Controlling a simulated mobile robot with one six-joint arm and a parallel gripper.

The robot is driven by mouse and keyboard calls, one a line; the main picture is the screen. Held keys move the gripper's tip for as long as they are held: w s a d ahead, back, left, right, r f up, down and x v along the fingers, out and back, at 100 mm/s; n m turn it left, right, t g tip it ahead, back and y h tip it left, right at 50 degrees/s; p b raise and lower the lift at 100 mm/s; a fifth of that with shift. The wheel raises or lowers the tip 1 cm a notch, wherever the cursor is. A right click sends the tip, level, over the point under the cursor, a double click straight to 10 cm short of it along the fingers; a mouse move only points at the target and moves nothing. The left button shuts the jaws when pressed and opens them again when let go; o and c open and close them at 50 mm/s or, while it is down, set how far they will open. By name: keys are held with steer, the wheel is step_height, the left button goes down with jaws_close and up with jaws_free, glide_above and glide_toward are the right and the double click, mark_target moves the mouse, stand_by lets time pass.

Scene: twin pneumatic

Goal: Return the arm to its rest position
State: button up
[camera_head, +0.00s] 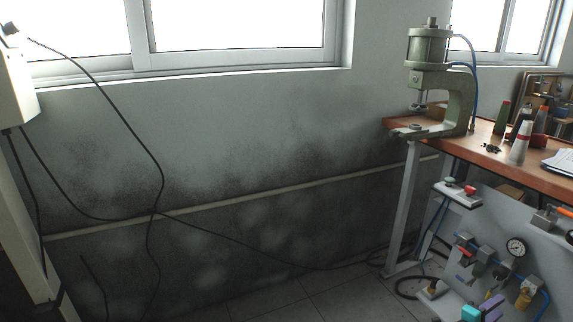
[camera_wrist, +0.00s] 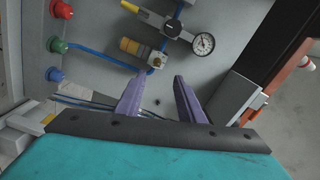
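My gripper (camera_wrist: 160,88) shows in the wrist view with two purple fingers apart and nothing between them. Its teal body fills the bottom of that view. In the head view my gripper (camera_head: 494,304) is low at the right edge of the picture, in front of the grey pneumatic panel (camera_head: 490,222). The fingers point toward the panel in the wrist view. I cannot tell the exact gap to the panel. Most of my arm is outside the head view.
The panel carries a pressure gauge (camera_wrist: 203,43), a brass-coloured fitting (camera_wrist: 134,47) and blue tubing. Red, green (camera_wrist: 57,45) and blue buttons sit at the left. A workbench (camera_head: 545,178) with a press (camera_head: 450,95) stands above the panel. Floor (camera_head: 320,295) left of the bench looks clear, apart from cables.

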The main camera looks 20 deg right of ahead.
steer(key=w+a+r+n+t+y+p, duration=0.15)
steer(key=w+a+n+t+p, duration=0.25)
steer(key=w+a, duration=0.7)
steer(key=w+a+n+t+y+p, duration=0.3)
steer(key=w+a+t+p, duration=0.15)
steer(key=w+a, duration=0.65)
steer(key=w+a+f+n+y+p, duration=0.2)
steer(key=w+a+f+n+y, duration=0.15)
steer(key=a, duration=0.45)
steer(key=w+a+f+n+t+y+p, duration=0.1)
steer(key=w+a+f+n+y+p, duration=0.2)
steer(key=a, duration=0.6)
steer(key=w+a+f+n+y+p, duration=0.1)
steer(key=w+a+n+y+p, duration=0.15)
steer(key=w+a+n, duration=0.4)
steer(key=s+a+f+n+g+y+p, duration=0.25)
steer(key=s+a+f, duration=0.35)
steer(key=a, duration=0.4)
steer(key=s+a+f+n+g+y+p, duration=0.1)
steer(key=s+a+f+n+g+y, duration=0.25)
steer(key=s+a, duration=0.6)
steer(key=s+n+g+h, duration=0.1)
steer(key=s+n+g, duration=0.5)
steer(key=s, duration=1.4)
steer(key=g, duration=0.4)
steer(key=shift+r, duration=0.4)
